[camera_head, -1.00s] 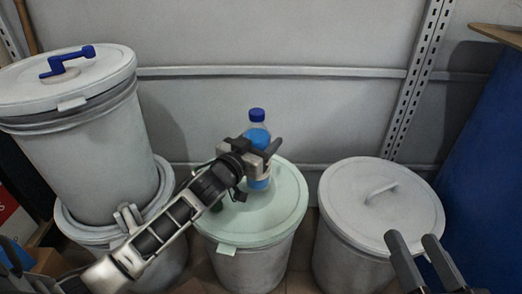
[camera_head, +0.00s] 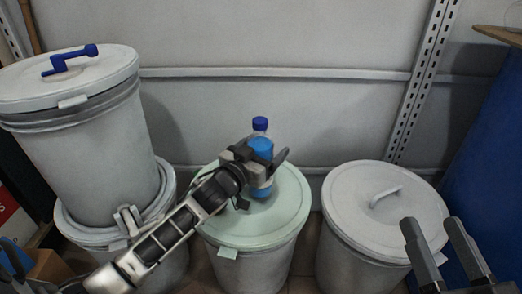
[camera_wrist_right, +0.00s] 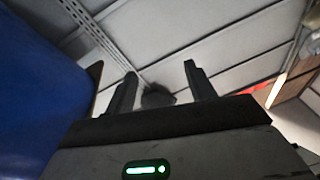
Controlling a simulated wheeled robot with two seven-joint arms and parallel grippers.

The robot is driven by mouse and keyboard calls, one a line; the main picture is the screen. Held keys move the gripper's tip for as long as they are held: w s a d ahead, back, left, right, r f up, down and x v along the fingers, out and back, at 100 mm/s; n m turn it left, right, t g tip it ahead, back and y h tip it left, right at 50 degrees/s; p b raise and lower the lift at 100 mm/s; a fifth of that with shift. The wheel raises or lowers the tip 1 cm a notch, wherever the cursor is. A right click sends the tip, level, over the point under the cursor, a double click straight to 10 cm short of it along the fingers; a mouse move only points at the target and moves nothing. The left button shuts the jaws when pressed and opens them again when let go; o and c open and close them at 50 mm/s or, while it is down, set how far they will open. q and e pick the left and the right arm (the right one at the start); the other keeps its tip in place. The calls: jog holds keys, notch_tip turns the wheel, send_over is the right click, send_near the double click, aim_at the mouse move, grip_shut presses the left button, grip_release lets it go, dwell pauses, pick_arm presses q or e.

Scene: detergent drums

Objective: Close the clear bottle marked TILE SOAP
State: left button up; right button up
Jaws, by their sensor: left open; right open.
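A clear bottle (camera_head: 261,149) with blue contents stands on the pale green drum lid (camera_head: 285,215). A blue cap (camera_head: 260,124) sits at its top; I cannot tell whether it is screwed tight. Its label is too small to read. My left gripper (camera_head: 263,178) is open at the bottle, one finger right of it and one lower left. The gripper partly hides the bottle's middle, and contact is unclear. My right gripper (camera_head: 432,223) is open and empty, in front of the right grey drum; its fingers also show in the right wrist view (camera_wrist_right: 160,72).
A grey drum (camera_head: 385,210) with a handled lid stands to the right. Stacked drums (camera_head: 85,150) stand at left, the top one with a blue crank (camera_head: 68,60). A blue barrel (camera_head: 485,150) is at far right. A grey wall with a metal rail is behind.

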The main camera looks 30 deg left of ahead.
pick_arm(q)
jog(key=shift+s+r, duration=0.1)
jog(key=shift+r, duration=0.1)
jog(key=s+a+p, duration=0.1)
jog(key=s+p, duration=0.2)
jog(key=s, duration=0.8)
jog(key=shift+s+a+p, duration=0.2)
jog(key=shift+s+p, duration=0.15)
pick_arm(e)
jog(key=shift+s+a+f+m+g+h, duration=0.1)
jog(key=shift+s+f+m+g+h, duration=0.15)
jog(key=shift+s+f+m+g, duration=0.45)
jog(key=shift+s+a+f+m+g+h, duration=0.2)
jog(key=shift+f+g, duration=0.3)
jog(key=shift+f, duration=0.45)
jog(key=shift+s+a+f+m+g+h, duration=0.1)
jog(key=shift+s+f+m+g+h, duration=0.15)
jog(key=shift+f+m+g, duration=0.45)
jog(key=shift+f, duration=0.1)
